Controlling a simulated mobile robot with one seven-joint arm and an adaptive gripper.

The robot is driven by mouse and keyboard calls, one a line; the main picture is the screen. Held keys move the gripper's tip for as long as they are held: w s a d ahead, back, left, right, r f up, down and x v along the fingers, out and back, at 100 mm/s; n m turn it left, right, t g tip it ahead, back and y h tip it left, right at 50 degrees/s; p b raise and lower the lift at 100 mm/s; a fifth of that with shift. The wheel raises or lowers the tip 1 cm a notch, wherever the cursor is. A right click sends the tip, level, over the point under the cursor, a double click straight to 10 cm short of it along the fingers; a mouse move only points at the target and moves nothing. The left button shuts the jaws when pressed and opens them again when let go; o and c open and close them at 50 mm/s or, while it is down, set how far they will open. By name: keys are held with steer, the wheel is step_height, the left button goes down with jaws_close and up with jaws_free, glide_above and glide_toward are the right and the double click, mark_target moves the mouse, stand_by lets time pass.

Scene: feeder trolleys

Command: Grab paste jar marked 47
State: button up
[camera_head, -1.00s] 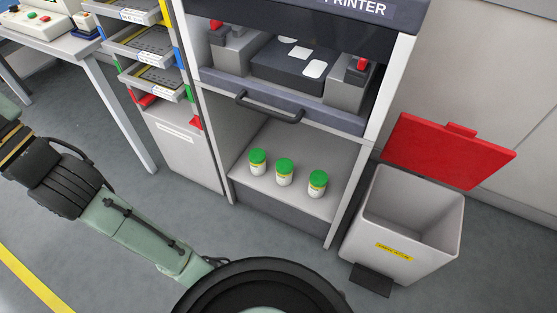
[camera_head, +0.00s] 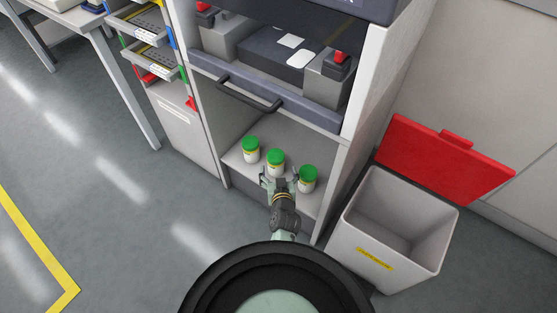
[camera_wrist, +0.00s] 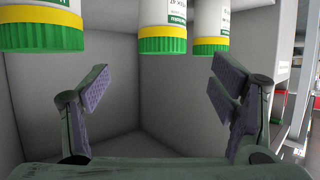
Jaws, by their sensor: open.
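Three white paste jars with green lids and yellow bands stand in a row on the lower shelf: a left jar (camera_head: 251,150), a middle jar (camera_head: 275,162) and a right jar (camera_head: 307,179). In the wrist view they appear lid-down. There the middle jar (camera_wrist: 163,22) lies between the directions of my fingers, with small label text that seems to include 47. The right jar (camera_wrist: 42,32) is large at the left, the left jar (camera_wrist: 211,25) farther off; their numbers are unreadable. My gripper (camera_head: 277,181) is open and empty, just in front of the middle jar, apparently not touching it.
The jars' shelf (camera_head: 238,164) sits in an open bay with side walls, under the printer drawer and its dark handle (camera_head: 248,95). A grey bin (camera_head: 358,230) with a raised red lid (camera_head: 440,158) stands at the right.

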mark_target(276, 158)
steer(key=x, duration=0.4)
steer(key=shift+w+f, duration=0.2)
steer(key=shift+w, duration=0.1)
steer(key=shift+p+x, duration=0.75)
steer(key=shift+x, duration=2.05)
steer(key=shift+a+r, duration=0.1)
steer(key=shift+a, duration=0.05)
steer(key=shift+c, duration=0.3)
steer(key=c, duration=1.7)
steer(key=shift+r, duration=0.15)
jaws_close()
steer(key=shift+r, duration=0.1)
